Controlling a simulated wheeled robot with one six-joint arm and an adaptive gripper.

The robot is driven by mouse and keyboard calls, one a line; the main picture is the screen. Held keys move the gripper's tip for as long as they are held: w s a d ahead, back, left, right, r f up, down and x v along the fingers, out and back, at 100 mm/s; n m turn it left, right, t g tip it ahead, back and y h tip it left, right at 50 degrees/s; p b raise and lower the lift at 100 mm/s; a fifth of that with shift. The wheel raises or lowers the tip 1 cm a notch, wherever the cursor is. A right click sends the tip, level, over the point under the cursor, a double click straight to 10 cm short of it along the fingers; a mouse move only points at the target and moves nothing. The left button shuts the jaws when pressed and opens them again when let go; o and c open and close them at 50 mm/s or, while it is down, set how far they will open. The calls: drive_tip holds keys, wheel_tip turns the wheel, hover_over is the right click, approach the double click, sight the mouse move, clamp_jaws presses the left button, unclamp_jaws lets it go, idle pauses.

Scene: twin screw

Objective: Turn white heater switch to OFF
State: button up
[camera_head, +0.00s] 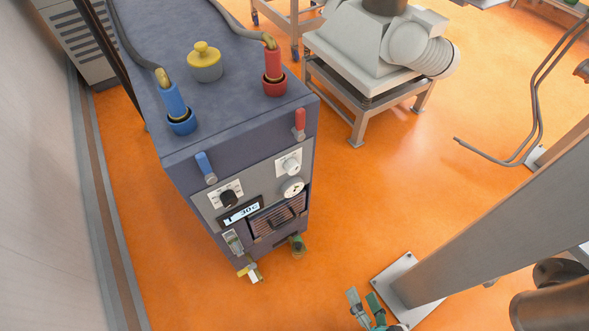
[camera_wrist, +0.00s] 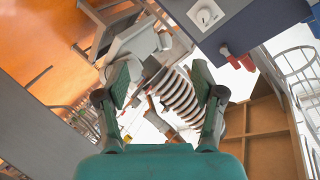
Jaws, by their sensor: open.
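The heater unit (camera_head: 240,135) is a blue-grey box at left centre in the head view. Its white switch (camera_head: 290,165) is a round knob on a white plate, at the upper right of the front panel. The knob also shows at the top of the wrist view (camera_wrist: 205,16); its marked position is too small to read. My gripper (camera_head: 364,297) is at the bottom of the head view, apart from the heater and to the lower right of the panel. In the wrist view its green-padded fingers (camera_wrist: 160,84) are spread with nothing held between them.
The panel also carries a black knob (camera_head: 229,198), a gauge (camera_head: 293,187), a display (camera_head: 241,213), and blue (camera_head: 205,166) and red (camera_head: 300,123) levers. A white machine (camera_head: 365,45) on a metal stand is behind. Orange floor (camera_head: 350,220) is clear between heater and post (camera_head: 480,225).

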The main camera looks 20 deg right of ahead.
drive_tip(key=w+f+m+y, duration=0.1)
drive_tip(key=w+f+m, duration=0.3)
drive_tip(key=w+m, duration=0.4)
drive_tip(key=m+t+y, duration=0.3)
drive_tip(key=m+y, duration=0.2)
drive_tip(key=m, duration=0.5)
approach(295, 171)
drive_tip(key=x, duration=1)
drive_tip(key=shift+w, duration=0.1)
drive_tip(key=c, duration=1.1)
drive_tip(key=shift+c, duration=0.2)
